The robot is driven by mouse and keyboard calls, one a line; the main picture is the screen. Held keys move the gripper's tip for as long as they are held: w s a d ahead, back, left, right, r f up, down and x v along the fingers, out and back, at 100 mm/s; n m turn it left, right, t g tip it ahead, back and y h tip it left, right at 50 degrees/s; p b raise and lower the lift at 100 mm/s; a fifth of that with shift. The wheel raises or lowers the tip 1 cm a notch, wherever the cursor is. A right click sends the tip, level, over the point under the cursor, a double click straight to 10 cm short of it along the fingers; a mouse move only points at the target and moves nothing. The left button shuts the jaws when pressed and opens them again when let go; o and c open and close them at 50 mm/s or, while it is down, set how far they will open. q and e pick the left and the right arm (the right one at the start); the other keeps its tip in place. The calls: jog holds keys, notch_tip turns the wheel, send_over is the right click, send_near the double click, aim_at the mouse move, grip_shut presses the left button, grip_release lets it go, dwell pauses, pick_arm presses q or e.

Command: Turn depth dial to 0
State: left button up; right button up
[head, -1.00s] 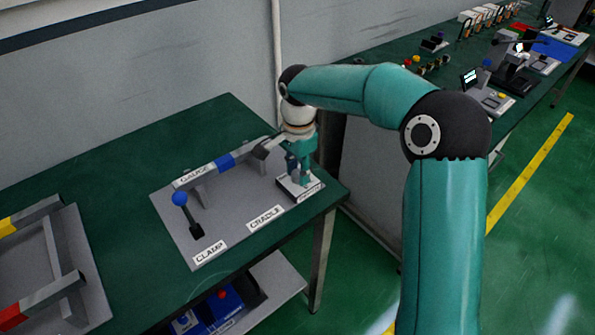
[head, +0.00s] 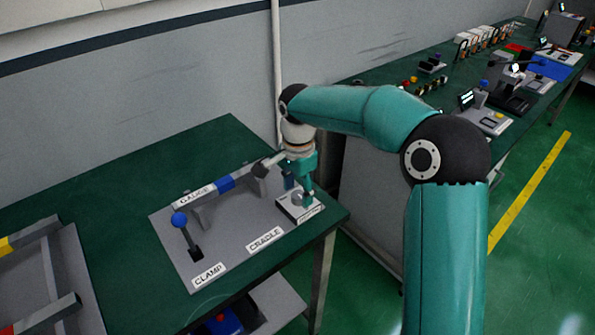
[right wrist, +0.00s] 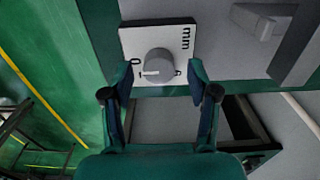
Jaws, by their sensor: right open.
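The grey depth dial (right wrist: 158,64) sits on a white plate (right wrist: 150,38) marked "mm", with figures around it including 0 and 1. A white pointer line on the knob points left in the right wrist view, close to between the 0 and the 1. In the head view the dial (head: 297,198) is at the right end of the grey fixture. My right gripper (right wrist: 161,80) is open, its fingers on either side of the dial and apart from it. It also shows in the head view (head: 298,188). My left gripper is out of view.
The grey fixture (head: 230,235) bears a gauge bar, a cradle label (head: 265,239) and a blue-knobbed clamp lever (head: 180,221). Another rail fixture (head: 80,275) stands at left. The wall (head: 140,100) is behind. The green table's right edge is close by.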

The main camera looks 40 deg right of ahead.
aim_at(298, 194)
notch_tip(298, 194, up, 11)
dwell(0.4)
dwell(0.4)
